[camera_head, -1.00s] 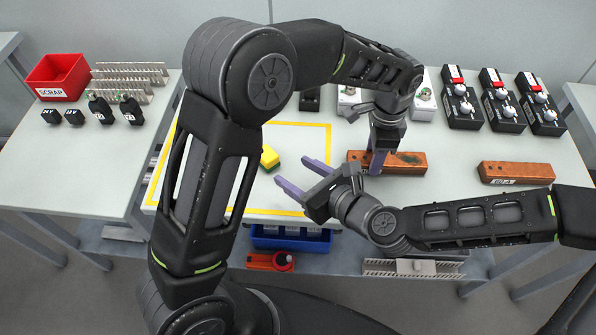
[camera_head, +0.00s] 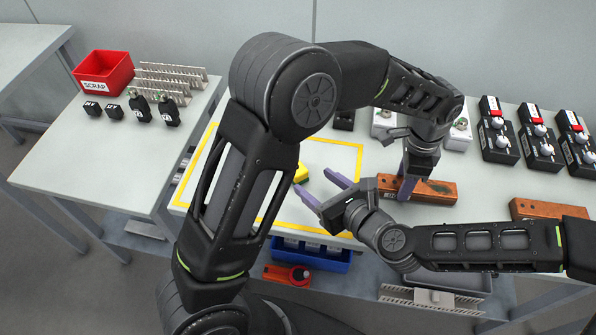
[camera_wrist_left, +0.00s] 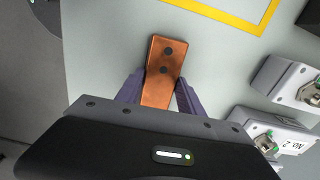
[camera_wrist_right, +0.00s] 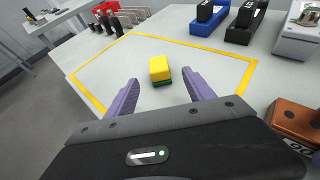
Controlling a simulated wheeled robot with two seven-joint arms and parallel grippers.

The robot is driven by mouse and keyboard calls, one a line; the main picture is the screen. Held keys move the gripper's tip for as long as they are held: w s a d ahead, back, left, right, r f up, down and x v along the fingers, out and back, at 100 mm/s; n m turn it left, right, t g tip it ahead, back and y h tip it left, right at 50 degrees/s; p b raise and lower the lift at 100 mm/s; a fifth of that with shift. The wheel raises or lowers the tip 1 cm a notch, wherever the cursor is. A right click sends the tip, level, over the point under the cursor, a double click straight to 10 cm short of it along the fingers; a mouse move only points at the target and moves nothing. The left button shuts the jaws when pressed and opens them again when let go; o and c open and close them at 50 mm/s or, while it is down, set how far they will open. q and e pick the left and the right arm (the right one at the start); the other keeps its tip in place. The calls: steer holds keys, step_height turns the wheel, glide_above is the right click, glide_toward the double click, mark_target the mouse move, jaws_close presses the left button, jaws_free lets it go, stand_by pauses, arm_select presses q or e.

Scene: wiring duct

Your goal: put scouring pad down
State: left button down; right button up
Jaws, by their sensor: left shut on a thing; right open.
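The scouring pad (camera_wrist_right: 160,70), a small yellow block with a green underside, lies on the table inside the yellow-taped outline. My left gripper (camera_head: 404,196) points down and is shut on an orange-brown block (camera_head: 436,192) with dark holes, at the table's front right.
A second brown block (camera_head: 540,208) lies further right. Black switch boxes (camera_head: 535,145) stand at the back right. The red SCRAP bin (camera_head: 104,75), slotted duct pieces (camera_head: 165,78) and small black parts are on the left table. A blue bin (camera_head: 312,255) sits below the front edge.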

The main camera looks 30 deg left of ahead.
mark_target(303, 174)
steer(key=shift+x, duration=1.8)
steer(key=shift+f, duration=0.1)
steer(key=shift+x, duration=2.6)
steer(key=shift+s, duration=0.15)
jaws_close()
